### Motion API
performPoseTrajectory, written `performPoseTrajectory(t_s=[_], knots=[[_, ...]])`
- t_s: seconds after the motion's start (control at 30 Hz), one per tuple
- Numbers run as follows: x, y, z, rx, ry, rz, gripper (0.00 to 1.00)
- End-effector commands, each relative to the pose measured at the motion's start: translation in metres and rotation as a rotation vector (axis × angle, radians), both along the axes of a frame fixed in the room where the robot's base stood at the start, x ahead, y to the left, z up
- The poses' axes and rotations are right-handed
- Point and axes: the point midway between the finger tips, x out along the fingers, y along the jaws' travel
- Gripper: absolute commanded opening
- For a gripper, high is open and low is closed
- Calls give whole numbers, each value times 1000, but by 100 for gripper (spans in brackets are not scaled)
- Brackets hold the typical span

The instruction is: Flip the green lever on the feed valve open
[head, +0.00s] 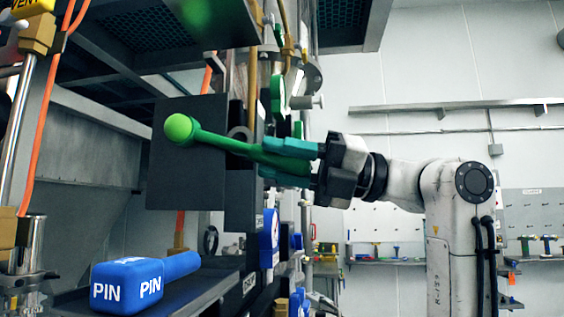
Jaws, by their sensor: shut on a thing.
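The green lever (225,143) has a round ball end (180,129) and points left and slightly up in the head view. It stands in front of a dark square plate (185,175) on the machine. My gripper (287,160) comes in from the right, its teal fingers shut on the right part of the lever's shaft. The lever's pivot and the valve body are hidden behind the fingers and the dark panels.
A blue block marked PIN (128,287) with a handle lies on a dark shelf at the lower left. Orange hoses (42,120) and pipes run down the left. Dark panels and fittings crowd around the lever. A wall shelf (455,105) is at the back right.

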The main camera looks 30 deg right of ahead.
Motion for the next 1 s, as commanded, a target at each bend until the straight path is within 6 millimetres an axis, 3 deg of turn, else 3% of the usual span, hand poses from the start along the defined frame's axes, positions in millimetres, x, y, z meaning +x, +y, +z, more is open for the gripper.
performPoseTrajectory(t_s=[0.07,0.1,0.3,0.67,1.0], knots=[[1,0,-1,-1,4,0,0],[1,0,-1,-1,4,0,35],[0,0,-1,-1,3,0,53],[-3,-9,-3,0,1,-3,53],[-28,-65,-16,-1,1,-3,53]])
